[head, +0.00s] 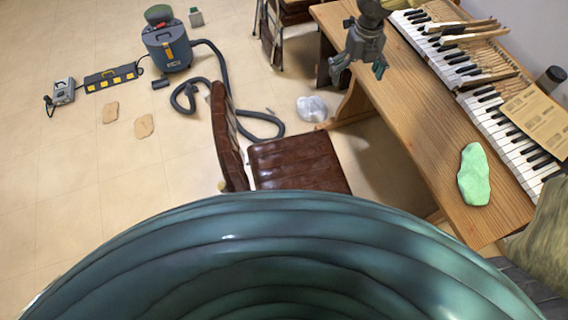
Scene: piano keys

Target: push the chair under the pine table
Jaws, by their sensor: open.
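A chair (298,162) with a brown padded leather seat and a tall brown backrest stands left of the pine table (420,112). Its seat faces the table, and floor shows between the seat's right edge and the tabletop. The chair's lower legs are mostly hidden. My gripper (357,72) is open and empty, with its fingers pointing down near the table's far left edge. It is beyond the chair and to its right, apart from it.
Piano keys (491,112), a paper sheet (540,118) and a green cloth-like piece (474,175) lie on the table. A vacuum cleaner (167,50) with a looping hose (226,77) lies behind the chair. A large ribbed teal shape fills the bottom.

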